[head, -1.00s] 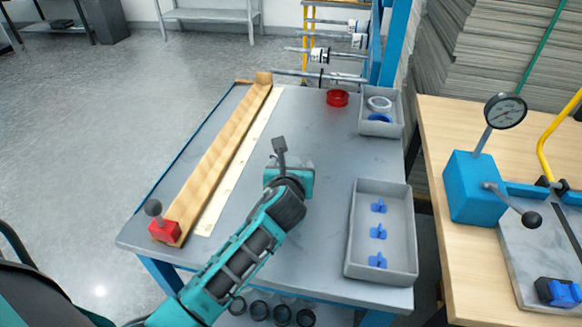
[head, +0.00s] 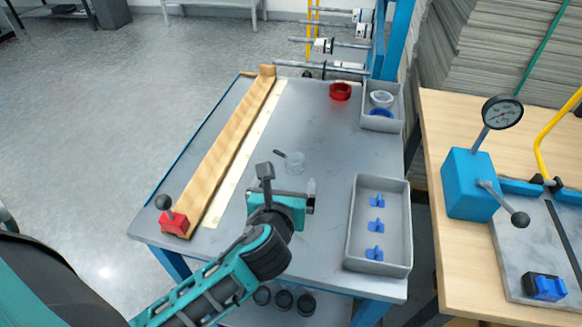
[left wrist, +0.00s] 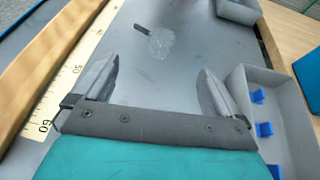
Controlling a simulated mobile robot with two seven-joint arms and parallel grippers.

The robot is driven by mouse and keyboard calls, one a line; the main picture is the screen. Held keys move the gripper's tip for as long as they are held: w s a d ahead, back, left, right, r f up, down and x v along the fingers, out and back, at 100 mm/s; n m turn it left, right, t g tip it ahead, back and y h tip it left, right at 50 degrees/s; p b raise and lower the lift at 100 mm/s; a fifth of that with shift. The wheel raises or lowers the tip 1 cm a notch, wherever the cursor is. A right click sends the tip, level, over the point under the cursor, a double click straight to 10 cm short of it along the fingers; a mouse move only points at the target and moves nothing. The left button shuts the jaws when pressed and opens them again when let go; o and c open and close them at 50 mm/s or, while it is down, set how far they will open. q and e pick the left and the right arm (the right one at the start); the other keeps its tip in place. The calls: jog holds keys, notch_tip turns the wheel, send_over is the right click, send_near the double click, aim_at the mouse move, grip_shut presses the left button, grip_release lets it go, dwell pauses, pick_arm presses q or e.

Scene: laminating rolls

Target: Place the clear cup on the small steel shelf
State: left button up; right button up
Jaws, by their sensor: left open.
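The clear cup (head: 295,164) stands on the grey table (head: 330,140), with a short dark piece at its left side. It also shows in the left wrist view (left wrist: 160,43), ahead of the fingertips. My left gripper (head: 288,182) is over the table on the near side of the cup. In the left wrist view its two fingers (left wrist: 160,70) are wide apart with nothing between them. A grey metal shelf (head: 212,8) stands on the floor at the back, cut off by the top edge; I cannot tell if it is the small steel shelf. My right gripper is out of view.
A wooden rail (head: 225,150) with a red block (head: 173,221) runs along the table's left. A grey tray with blue clips (head: 350,225) is at the right, a smaller bin (head: 397,100) and red ring (head: 340,91) behind. Roller bars (head: 320,68) line the back.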

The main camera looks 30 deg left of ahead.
aim_at(286, 163)
pick_arm(q)
jog(key=shift+s+a+f+m+h+p, duration=0.15)
jog(key=shift+s+a+m+h+p, duration=0.05)
jog(key=shift+a+p, duration=0.25)
jog(key=shift+s+a+f+m+h+p, duration=0.1)
jog(key=shift+s+a+m+h+p, duration=0.1)
jog(key=shift+a+p, duration=0.25)
jog(key=shift+a+f, duration=0.25)
jog(key=x, duration=0.7)
jog(key=shift+w+f, duration=0.15)
jog(key=shift+w, duration=0.15)
jog(key=shift+r+x, duration=0.2)
jog(key=shift+x, duration=2.4)
jog(key=shift+w, duration=0.1)
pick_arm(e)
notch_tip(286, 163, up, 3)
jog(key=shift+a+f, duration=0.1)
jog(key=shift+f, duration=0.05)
pick_arm(q)
jog(key=shift+a, duration=0.1)
jog(key=c, duration=1.6)
jog(key=shift+o, duration=0.2)
